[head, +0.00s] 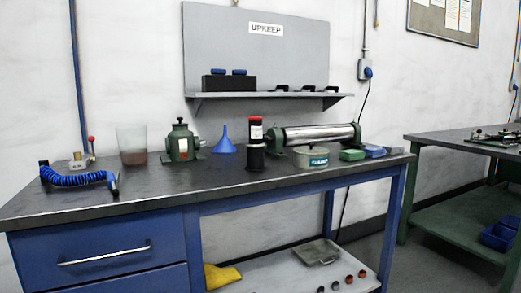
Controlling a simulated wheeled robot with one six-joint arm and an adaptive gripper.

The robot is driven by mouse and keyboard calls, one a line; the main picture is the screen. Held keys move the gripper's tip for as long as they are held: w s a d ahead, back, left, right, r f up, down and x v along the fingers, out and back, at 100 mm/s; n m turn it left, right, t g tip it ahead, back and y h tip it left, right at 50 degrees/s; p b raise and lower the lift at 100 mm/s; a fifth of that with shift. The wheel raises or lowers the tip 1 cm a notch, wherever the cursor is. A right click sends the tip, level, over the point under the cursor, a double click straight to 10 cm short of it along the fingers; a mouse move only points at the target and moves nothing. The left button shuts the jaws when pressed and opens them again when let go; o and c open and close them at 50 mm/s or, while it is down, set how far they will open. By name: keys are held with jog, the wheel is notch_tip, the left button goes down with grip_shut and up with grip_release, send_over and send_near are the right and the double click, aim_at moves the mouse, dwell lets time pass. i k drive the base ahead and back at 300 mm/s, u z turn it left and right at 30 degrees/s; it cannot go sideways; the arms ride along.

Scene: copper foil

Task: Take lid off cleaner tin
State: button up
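Writing on the label is too small to read. My gripper and arm do not show in the head view.
A black cylinder with a red cap (255,144) stands left of the tin. A green-ended roller machine (320,132) is close behind it. Green (352,155) and blue (374,151) blocks sit to its right. The bench front (200,185) is fairly clear.

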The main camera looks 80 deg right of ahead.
aim_at(310, 151)
jog(key=i, duration=1.4)
jog(key=z, duration=4.6)
jog(key=i, duration=0.65)
jog(key=u, duration=0.05)
